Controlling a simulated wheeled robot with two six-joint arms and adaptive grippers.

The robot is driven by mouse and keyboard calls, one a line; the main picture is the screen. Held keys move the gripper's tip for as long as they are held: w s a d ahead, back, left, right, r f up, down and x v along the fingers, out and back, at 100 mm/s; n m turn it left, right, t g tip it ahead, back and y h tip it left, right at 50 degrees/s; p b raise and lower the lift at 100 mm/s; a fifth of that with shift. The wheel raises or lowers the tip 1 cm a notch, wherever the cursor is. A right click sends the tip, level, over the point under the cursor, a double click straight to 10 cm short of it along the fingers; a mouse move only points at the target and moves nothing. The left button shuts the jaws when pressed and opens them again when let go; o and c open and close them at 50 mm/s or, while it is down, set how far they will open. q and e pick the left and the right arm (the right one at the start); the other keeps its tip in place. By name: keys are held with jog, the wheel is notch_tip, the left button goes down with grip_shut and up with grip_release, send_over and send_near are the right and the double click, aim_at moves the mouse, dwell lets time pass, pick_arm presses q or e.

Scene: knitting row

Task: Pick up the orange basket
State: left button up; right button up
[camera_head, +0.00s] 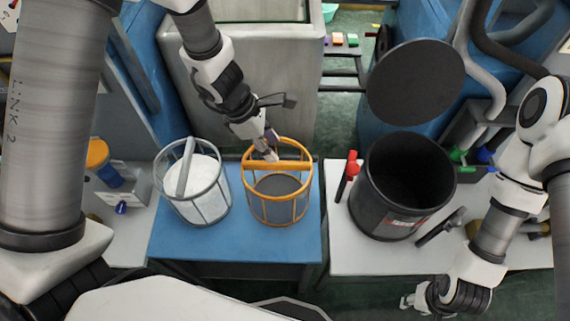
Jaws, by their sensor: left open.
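The orange basket (304,183) stands upright on the blue table. It has an orange rim, thin orange bars, a flat orange handle across the top and a dark grey inside. My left gripper (269,152) is open and reaches down from above to the basket's far side, at the rim and the handle. I cannot tell whether its fingers touch the handle or straddle it. My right gripper (408,300) hangs low at the bottom right, away from the basket. Its fingers are too small to tell open from shut.
A grey basket (222,197) with white contents stands left of the orange one on the blue table (235,241). A black bin (385,221) stands on the white table to the right, beside a red-handled item (350,166). A large grey tub (300,70) stands behind.

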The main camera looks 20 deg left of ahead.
aim_at(277, 169)
pick_arm(q)
jog(key=f, duration=0.1)
jog(key=s+f, duration=0.1)
jog(key=s+d+f, duration=0.1)
jog(key=shift+s+f, duration=0.25)
jog(key=shift+f, duration=0.1)
jog(key=f, duration=0.1)
jog(key=w, duration=0.1)
jog(key=f, duration=0.1)
jog(key=shift+w+d+f, duration=0.15)
jog(key=shift+d+f, duration=0.2)
jog(key=shift+w+d+f, duration=0.1)
jog(key=shift+w+f, duration=0.1)
jog(key=shift+w, duration=0.15)
jog(key=shift+s+r, duration=0.3)
jog(key=shift+s, duration=0.15)
grip_shut()
jog(key=shift+w, duration=0.1)
pick_arm(e)
jog(key=shift+s+r, duration=0.1)
jog(key=shift+s, duration=0.7)
